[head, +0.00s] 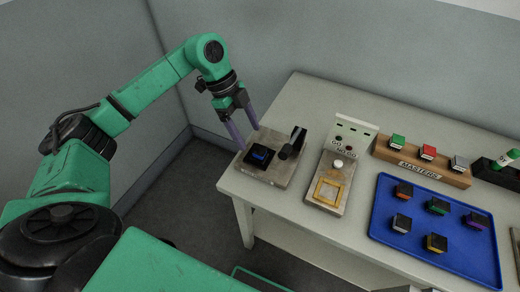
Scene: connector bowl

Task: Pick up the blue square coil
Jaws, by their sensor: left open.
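The blue square coil (260,154) sits on a black base on a grey plate fixture (278,180) at the table's left end. My left gripper (249,138) has two purple fingers, spread apart and pointing down. It is open and empty. In the picture its fingertips are just above and left of the coil; I cannot tell the exact gap in depth. My right gripper does not show.
A black upright part (292,144) stands right of the coil on the same fixture. A panel with a yellow square frame (328,192), a wooden MASTERS rack (421,168) and a blue tray (385,230) with several coloured blocks lie further right.

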